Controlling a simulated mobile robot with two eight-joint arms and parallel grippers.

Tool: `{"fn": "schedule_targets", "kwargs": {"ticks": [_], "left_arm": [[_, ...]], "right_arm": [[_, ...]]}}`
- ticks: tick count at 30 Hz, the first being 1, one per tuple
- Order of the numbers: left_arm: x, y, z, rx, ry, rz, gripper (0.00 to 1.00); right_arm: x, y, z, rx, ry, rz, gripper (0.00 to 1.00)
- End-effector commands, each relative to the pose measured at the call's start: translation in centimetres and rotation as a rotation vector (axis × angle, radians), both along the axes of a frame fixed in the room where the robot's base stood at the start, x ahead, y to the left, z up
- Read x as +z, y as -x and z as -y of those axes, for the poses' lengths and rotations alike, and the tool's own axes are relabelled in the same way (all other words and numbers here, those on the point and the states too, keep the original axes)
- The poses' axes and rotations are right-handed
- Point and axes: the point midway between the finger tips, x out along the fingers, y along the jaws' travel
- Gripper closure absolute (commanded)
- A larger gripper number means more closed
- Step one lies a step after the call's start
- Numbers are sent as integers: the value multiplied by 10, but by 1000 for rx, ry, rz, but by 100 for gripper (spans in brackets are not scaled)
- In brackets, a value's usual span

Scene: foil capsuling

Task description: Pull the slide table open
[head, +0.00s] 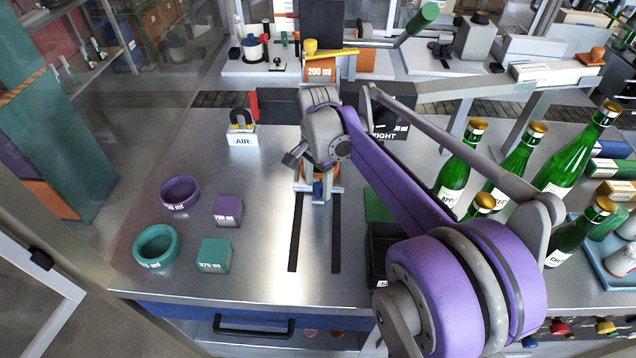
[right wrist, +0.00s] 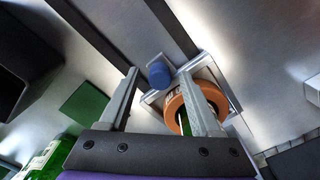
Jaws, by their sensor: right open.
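The slide table is a small metal plate (head: 335,189) at the far end of two dark floor slots, below my right wrist in the head view. It also shows in the right wrist view (right wrist: 205,72). It bears an orange ring (right wrist: 174,108) and has a blue knob (head: 319,190) on its near side. My right gripper (right wrist: 158,76) is open, and the blue knob (right wrist: 158,72) appears between its fingertips in the right wrist view. I cannot tell whether either finger touches it. The wrist hides much of the plate in the head view. My left gripper is not in view.
The dark slots (head: 296,232) run toward the front edge over clear metal. Purple (head: 180,193) and teal (head: 157,246) rings and two blocks lie left. Green bottles (head: 513,157) stand right. An AIR block (head: 243,135) stands back left; a dark bin (head: 380,244) is right of the slots.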

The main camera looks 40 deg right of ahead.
Motion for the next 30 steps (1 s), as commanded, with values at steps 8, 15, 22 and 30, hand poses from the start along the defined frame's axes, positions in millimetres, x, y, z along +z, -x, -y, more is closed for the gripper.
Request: {"fn": "schedule_targets", "kwargs": {"ticks": [8,15,22,30], "left_arm": [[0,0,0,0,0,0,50],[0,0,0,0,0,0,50],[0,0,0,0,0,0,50],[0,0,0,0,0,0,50]], "right_arm": [[0,0,0,0,0,0,45],[0,0,0,0,0,0,88],[0,0,0,0,0,0,100],[0,0,0,0,0,0,100]]}}
